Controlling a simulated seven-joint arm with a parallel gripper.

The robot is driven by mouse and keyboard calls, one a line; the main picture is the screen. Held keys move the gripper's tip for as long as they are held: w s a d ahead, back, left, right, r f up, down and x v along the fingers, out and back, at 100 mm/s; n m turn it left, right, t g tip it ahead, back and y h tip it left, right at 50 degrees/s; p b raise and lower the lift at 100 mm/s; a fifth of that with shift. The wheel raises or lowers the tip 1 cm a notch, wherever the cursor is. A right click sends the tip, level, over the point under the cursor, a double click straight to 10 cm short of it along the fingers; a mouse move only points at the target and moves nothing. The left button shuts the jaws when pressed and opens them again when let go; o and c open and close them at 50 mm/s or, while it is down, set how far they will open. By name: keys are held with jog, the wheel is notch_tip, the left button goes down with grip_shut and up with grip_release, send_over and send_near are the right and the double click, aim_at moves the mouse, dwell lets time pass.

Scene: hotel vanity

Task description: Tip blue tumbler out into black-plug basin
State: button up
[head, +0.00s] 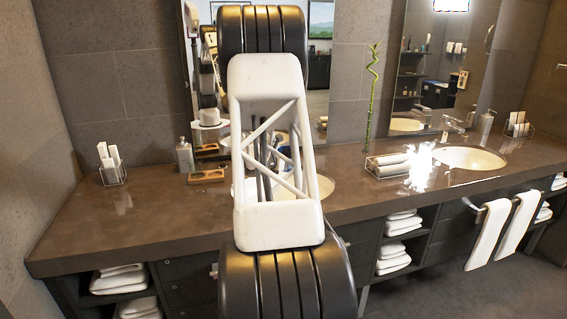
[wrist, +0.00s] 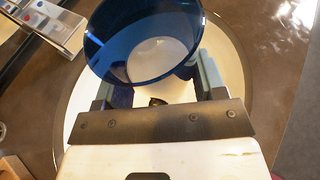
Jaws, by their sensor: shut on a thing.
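The blue tumbler (wrist: 110,35) is see-through and fills the upper middle of the wrist view, its wide mouth facing the camera. My gripper (wrist: 158,88) is shut on it, with one grey finger on each side. Below it lies a round white basin (wrist: 240,90). A small dark piece (wrist: 157,101) shows in the basin between the fingers, perhaps the black plug. I cannot tell whether the tumbler holds anything. In the head view my arm hides the gripper and tumbler, and the near basin (head: 326,186) shows only partly behind it.
A second white basin (head: 470,157) is at the right of the brown counter (head: 135,205). A rack of rolled towels (head: 388,164), a bamboo stalk (head: 371,95), a soap bottle (head: 185,155) and a wooden tray (head: 206,176) stand on the counter. Its front left is clear.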

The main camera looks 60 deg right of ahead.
jog(key=s+n+g, duration=0.1)
jog(key=n, duration=0.1)
jog(key=s+n+g+h, duration=0.1)
jog(key=s+n, duration=0.1)
jog(key=shift+f, duration=0.4)
jog(key=shift+w+r+n+g+h, duration=0.25)
jog(key=shift+w+n+g+h, duration=0.25)
jog(key=shift+n, duration=0.5)
jog(key=n, duration=0.1)
jog(key=n+h, duration=0.1)
jog(key=n+g, duration=0.1)
jog(key=n, duration=0.1)
jog(key=shift+w+r, duration=0.2)
jog(key=shift+w, duration=0.05)
jog(key=n+h, duration=0.1)
jog(key=f+n, duration=0.1)
jog(key=n, duration=0.1)
jog(key=f+n+h, duration=0.1)
jog(key=n, duration=0.1)
jog(key=shift+h, duration=0.3)
jog(key=shift+s+f+n+t+h, duration=0.15)
jog(key=shift+n+h, duration=0.2)
jog(key=shift+n, duration=0.55)
jog(key=shift+f+n+t+h, duration=0.15)
jog(key=shift+n+h, duration=0.2)
jog(key=shift+n, duration=0.55)
